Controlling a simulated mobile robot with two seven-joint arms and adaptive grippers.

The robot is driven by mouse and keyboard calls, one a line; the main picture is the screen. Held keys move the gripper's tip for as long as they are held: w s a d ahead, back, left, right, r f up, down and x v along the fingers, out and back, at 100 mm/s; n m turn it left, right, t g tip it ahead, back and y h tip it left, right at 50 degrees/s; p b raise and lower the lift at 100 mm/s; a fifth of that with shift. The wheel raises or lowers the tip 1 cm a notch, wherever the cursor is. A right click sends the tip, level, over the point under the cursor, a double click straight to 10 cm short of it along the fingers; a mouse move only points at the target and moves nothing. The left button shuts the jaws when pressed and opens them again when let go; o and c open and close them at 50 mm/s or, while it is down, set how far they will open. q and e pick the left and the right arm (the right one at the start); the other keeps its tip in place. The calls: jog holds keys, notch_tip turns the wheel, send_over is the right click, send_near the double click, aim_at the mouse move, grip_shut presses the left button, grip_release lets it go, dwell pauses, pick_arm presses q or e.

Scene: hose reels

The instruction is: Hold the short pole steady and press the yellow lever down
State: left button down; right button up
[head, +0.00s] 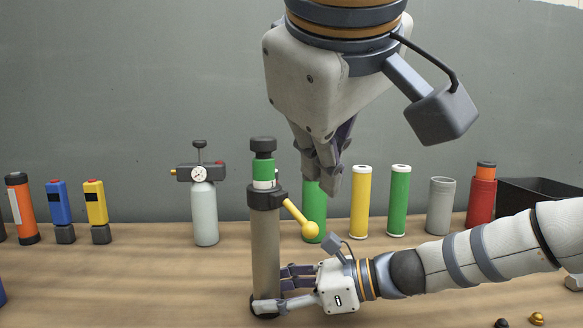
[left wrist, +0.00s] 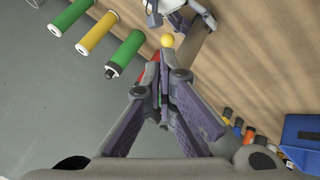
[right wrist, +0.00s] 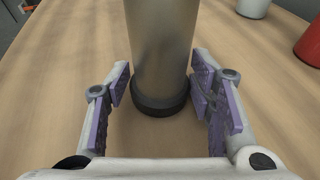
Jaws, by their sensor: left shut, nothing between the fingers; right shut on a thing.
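The short pole (head: 265,240) stands upright on the wooden table, a grey-brown tube with a black collar, a green section and a black cap. The yellow lever (head: 296,215) sticks out from its collar, sloping down to the right to a ball knob. My right gripper (head: 272,293) is shut on the pole near its black base, with fingers on both sides of the tube (right wrist: 160,45) in the right wrist view. My left gripper (head: 332,185) is shut and empty, pointing down above and slightly right of the knob. The knob (left wrist: 166,41) shows just beyond its fingertips in the left wrist view.
Behind stand green and yellow cylinders (head: 360,202), a grey cup (head: 440,205), a red canister (head: 481,195) and a black bin (head: 540,190). A grey bottle with a gauge (head: 204,210) stands left of the pole. The table between bottle and pole is clear.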

pick_arm(q)
jog(key=s+d, duration=0.2)
jog(key=s, duration=0.4)
jog(key=shift+d, duration=0.25)
pick_arm(e)
jog(key=o, duration=1)
jog(key=shift+c, duration=0.2)
pick_arm(q)
jog(key=shift+r, duration=0.1)
pick_arm(e)
jog(key=v, duration=0.8)
